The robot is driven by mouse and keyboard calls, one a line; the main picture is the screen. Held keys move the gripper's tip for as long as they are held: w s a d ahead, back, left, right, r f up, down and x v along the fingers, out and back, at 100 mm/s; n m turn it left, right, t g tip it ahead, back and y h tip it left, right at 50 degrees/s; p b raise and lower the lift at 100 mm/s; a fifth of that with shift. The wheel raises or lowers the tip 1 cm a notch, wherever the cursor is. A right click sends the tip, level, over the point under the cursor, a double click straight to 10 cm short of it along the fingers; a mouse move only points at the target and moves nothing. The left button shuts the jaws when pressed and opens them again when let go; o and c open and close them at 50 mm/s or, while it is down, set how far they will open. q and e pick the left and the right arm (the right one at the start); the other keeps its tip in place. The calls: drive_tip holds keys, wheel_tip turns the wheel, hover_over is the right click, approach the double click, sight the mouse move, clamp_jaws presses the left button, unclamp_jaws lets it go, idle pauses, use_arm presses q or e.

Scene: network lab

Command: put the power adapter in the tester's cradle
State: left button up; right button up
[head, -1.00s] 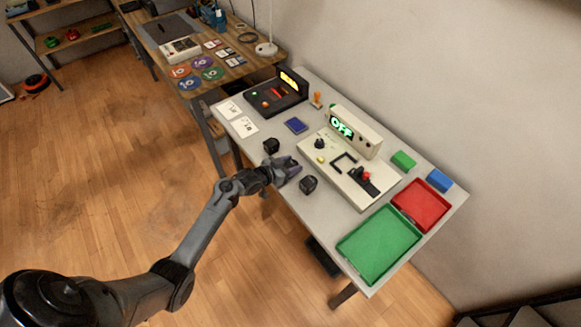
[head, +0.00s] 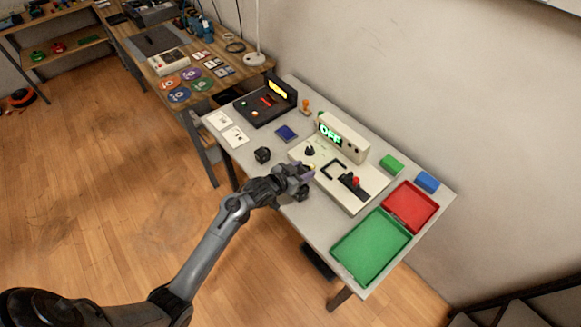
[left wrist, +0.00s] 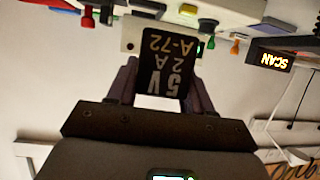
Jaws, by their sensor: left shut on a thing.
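A black power adapter (left wrist: 168,70) with a label reading 5V 2A A-72 sits between the fingers of my left gripper (left wrist: 160,88) in the left wrist view. In the head view my left gripper (head: 300,174) is shut on this adapter (head: 301,195) at the table's front side, beside the tester. The gripper partly hides it. The beige tester (head: 362,205) has a green OFF display (head: 330,132). A black open-sided frame (head: 334,169), apparently the cradle, looks empty on its top. A second black adapter (head: 262,155) stands on the table to the left. My right gripper is not in view.
A black scanner box (head: 262,105) and a blue pad (head: 287,132) lie left of the tester. A red-topped black lever (head: 353,184) is right of the frame. Red (head: 411,207) and green (head: 369,247) trays fill the table's right end.

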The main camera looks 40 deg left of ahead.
use_arm(q)
drive_tip(key=shift+d+r, duration=0.3)
drive_tip(key=shift+d, duration=0.2)
drive_tip(key=shift+d+r, duration=0.3)
drive_tip(key=shift+d, duration=0.2)
drive_tip(key=shift+s+d, duration=0.15)
drive_tip(key=shift+d, duration=0.15)
drive_tip(key=s+d+r+y, duration=0.1)
drive_tip(key=s+d+r, duration=0.4)
drive_tip(key=s+d, duration=0.25)
drive_tip(key=s+r+p, duration=0.4)
drive_tip(key=r+p, duration=0.9)
drive_tip(key=p, duration=0.1)
drive_tip(key=s+a+r+n+y+p, duration=0.1)
drive_tip(key=s+r+p, duration=0.3)
drive_tip(key=r+p, duration=0.9)
drive_tip(key=shift+r+n+p, duration=0.3)
drive_tip(key=shift+p, duration=0.95)
